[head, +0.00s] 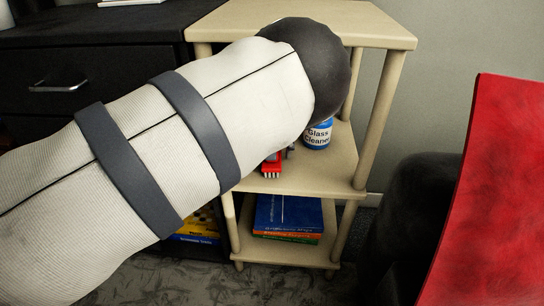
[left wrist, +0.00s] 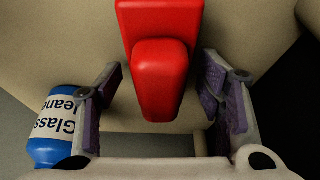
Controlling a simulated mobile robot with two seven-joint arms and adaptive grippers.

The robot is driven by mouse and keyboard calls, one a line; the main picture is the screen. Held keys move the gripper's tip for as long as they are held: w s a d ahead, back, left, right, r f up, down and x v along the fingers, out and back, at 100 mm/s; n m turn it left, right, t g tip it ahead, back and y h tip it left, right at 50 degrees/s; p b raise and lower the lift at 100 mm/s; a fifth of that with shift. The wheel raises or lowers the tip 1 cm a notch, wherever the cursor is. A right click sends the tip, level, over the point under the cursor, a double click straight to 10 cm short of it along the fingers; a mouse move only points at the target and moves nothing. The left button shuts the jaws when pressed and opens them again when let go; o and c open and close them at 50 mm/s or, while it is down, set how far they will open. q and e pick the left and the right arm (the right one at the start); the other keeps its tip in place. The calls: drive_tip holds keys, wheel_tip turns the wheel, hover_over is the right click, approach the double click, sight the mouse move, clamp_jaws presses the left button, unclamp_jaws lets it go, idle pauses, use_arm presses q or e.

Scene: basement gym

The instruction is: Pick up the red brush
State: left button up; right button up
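The red brush (head: 271,166) lies on the middle shelf of a beige shelf unit, mostly hidden behind my left arm in the head view. In the left wrist view the brush (left wrist: 160,75) points its rounded red handle end toward the camera. My left gripper (left wrist: 161,92) is open, with one purple-padded finger on each side of the handle. Gaps show between the handle and both fingers. In the head view this gripper is almost wholly hidden behind its own arm. My right gripper is in neither view.
A blue-and-white glass cleaner bottle (head: 318,134) stands right of the brush; in the left wrist view the bottle (left wrist: 52,128) is close beside the left-hand finger. The beige shelf unit (head: 347,165) has books (head: 288,213) below. A black cabinet (head: 90,75) and red panel (head: 500,190) flank it.

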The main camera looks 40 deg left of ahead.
use_arm(q)
drive_tip(key=c, duration=1)
drive_tip(key=shift+r, duration=0.1)
drive_tip(key=shift+r, duration=0.3)
drive_tip(key=v, duration=0.1)
drive_tip(key=p+v, duration=0.1)
drive_tip(key=v, duration=0.1)
drive_tip(key=shift+w+a+r, duration=0.15)
drive_tip(key=shift+w+r, duration=0.05)
drive_tip(key=shift+w, duration=0.05)
drive_tip(key=shift+s+d+f+p, duration=0.1)
drive_tip(key=shift+s+d+p, duration=0.4)
drive_tip(key=shift+s+d, duration=1.55)
drive_tip(key=shift+s+d+f+p, duration=0.1)
drive_tip(key=shift+s+d+p, duration=0.35)
drive_tip(key=shift+s+d, duration=1.6)
drive_tip(key=shift+s+d+p, duration=0.5)
drive_tip(key=shift+s+d, duration=0.55)
drive_tip(key=shift+s, duration=1.85)
